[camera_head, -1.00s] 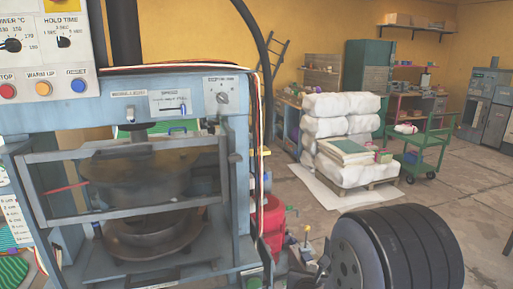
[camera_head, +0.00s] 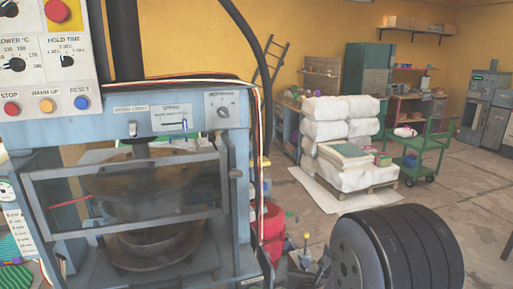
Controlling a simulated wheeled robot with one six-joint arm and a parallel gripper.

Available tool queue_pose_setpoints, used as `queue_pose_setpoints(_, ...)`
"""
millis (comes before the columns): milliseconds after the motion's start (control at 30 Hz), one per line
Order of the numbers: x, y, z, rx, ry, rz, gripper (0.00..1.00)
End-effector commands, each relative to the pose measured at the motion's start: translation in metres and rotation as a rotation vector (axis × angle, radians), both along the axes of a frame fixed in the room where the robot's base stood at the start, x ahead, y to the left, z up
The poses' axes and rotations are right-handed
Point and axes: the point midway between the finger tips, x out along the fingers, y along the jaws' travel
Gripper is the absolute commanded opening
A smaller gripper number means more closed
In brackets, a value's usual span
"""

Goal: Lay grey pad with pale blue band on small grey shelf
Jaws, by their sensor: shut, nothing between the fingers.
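I cannot make out a grey pad with a pale blue band in this view. I cannot make out a small grey shelf either. My gripper is not in view. The blue-grey press (camera_head: 105,128) fills the left side, with a barred guard frame (camera_head: 130,165) across its front. Behind the guard, a round dark brown upper platen (camera_head: 140,185) sits above a lower round platen (camera_head: 150,250).
A control panel (camera_head: 45,62) with coloured buttons stands at the upper left. A red drum (camera_head: 272,232) stands right of the press. A black ribbed cylinder (camera_head: 408,250) fills the lower right. White sacks (camera_head: 340,130) and a green trolley (camera_head: 425,150) stand farther back, with bare floor around them.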

Motion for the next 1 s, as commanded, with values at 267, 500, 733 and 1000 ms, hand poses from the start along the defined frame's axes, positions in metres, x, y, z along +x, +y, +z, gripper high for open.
queue_pose_setpoints(267, 0.0, 0.0, -0.016, 0.0, 0.0, 0.0, 0.0)
queue_pose_setpoints(500, 0.0, 0.0, -0.041, 0.0, 0.0, 0.0, 0.0)
queue_pose_setpoints(733, 0.0, 0.0, -0.065, 0.0, 0.0, 0.0, 0.0)
queue_pose_setpoints(1000, 0.0, 0.0, -0.093, 0.0, 0.0, 0.0, 0.0)
